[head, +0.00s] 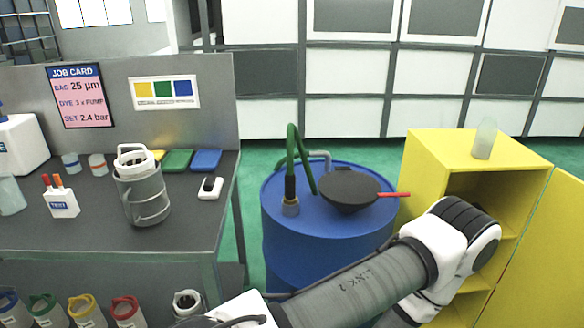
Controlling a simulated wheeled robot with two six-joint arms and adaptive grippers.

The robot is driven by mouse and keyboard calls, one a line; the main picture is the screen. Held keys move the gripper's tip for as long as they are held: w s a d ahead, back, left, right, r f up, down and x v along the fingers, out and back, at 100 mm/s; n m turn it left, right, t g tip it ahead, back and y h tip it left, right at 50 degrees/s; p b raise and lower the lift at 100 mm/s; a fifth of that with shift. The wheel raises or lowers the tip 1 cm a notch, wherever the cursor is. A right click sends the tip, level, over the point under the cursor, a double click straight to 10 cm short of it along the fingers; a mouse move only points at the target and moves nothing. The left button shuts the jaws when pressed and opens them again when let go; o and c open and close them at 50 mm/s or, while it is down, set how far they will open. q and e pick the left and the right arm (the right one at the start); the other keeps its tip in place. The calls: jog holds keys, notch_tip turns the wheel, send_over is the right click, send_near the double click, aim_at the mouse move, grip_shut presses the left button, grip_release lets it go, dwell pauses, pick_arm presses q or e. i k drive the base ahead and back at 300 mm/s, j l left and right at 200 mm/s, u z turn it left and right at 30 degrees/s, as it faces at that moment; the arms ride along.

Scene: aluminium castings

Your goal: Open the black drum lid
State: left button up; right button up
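The black lid (350,187) is a round, dark disc with a flat top, seen on the blue drum (300,245). It tapers below like a funnel and looks closed. A red handle (394,194) sticks out to its right. Neither gripper shows in the head view. A grey and white arm of mine crosses the lower middle and right, in front of the drum's lower right side, and bends beside the yellow cabinet.
A green hose (291,160) and a grey pipe rise from the drum top left of the lid. An open yellow cabinet (425,170) stands close at right, with a translucent bottle (484,139) on top. A dark workbench (100,228) with a jug (142,190) is at left.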

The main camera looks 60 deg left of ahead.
aim_at(344, 188)
jog(key=u, duration=1.5)
